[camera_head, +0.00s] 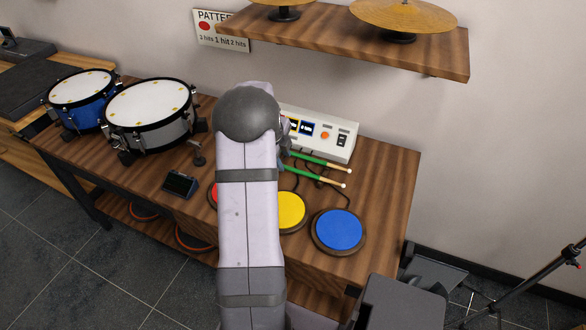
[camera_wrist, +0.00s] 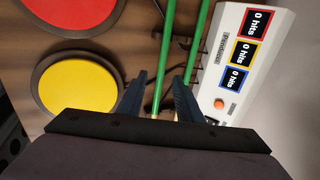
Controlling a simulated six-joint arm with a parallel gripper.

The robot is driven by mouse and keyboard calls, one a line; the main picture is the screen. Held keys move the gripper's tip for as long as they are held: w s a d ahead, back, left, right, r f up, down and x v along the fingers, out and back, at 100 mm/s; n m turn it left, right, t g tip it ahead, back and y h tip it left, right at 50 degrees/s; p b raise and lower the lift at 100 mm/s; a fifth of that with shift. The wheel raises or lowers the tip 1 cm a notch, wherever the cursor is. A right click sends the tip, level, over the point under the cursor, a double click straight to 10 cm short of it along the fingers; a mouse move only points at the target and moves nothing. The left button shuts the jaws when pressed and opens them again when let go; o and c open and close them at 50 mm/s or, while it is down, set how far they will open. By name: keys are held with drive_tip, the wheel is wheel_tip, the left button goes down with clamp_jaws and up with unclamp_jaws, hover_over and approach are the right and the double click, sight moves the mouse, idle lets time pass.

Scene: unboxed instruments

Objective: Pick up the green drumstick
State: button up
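Two green drumsticks with pale tips lie side by side on the wooden table, one farther back (camera_head: 320,161) and one nearer (camera_head: 315,177). Their left parts are hidden behind my arm in the head view. In the wrist view one green stick (camera_wrist: 166,55) runs between the two fingers of my gripper (camera_wrist: 159,76). The other green stick (camera_wrist: 199,42) lies to the right, outside the right finger. My gripper is open, with gaps beside the stick. I cannot tell how far above the stick the fingertips are. In the head view the fingers are mostly hidden by my arm.
A white control box (camera_head: 325,134) stands just behind the sticks. Yellow (camera_head: 290,210), blue (camera_head: 339,230) and red (camera_wrist: 75,12) pads lie in front. Drums (camera_head: 150,113) stand at the left. A shelf with cymbals (camera_head: 404,15) hangs above. Table at right is clear.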

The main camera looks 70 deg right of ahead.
sight(288, 167)
drive_tip(key=shift+s+p+x, duration=0.15)
drive_tip(key=shift+p+x, duration=0.25)
drive_tip(key=shift+x, duration=0.6)
drive_tip(key=shift+s+p+x, duration=0.1)
drive_tip(key=shift+p+x, duration=0.3)
drive_tip(key=shift+x, duration=1.3)
drive_tip(key=shift+d, duration=0.15)
drive_tip(key=shift+r, duration=0.1)
clamp_jaws()
